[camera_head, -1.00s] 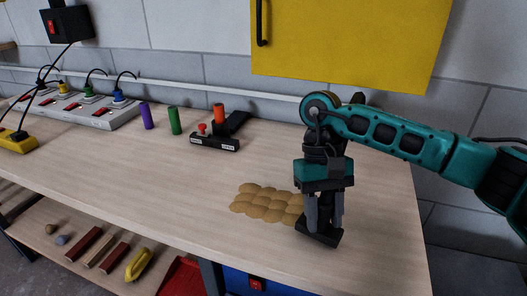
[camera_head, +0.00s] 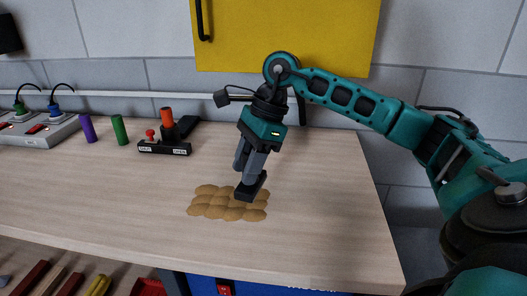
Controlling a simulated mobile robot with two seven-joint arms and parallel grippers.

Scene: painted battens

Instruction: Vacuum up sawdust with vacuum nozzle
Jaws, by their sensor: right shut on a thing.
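The sawdust (camera_head: 218,205) is a patch of brown, rounded clumps near the middle of the wooden workbench (camera_head: 320,220). My right gripper (camera_head: 250,172) is above the patch's right part, tilted, with its fingers pointing down. It is shut on the black vacuum nozzle (camera_head: 250,189), whose flat foot is at the upper right edge of the sawdust. I cannot tell whether the foot touches the bench. The nozzle hides a little of the patch. My left gripper is not in view.
A black device with a red button and orange handle (camera_head: 165,143) stands behind the sawdust. Green (camera_head: 119,130) and purple (camera_head: 88,129) cylinders and a grey power strip (camera_head: 40,131) are to its left. A yellow cabinet (camera_head: 290,38) hangs above. The bench's right side is clear.

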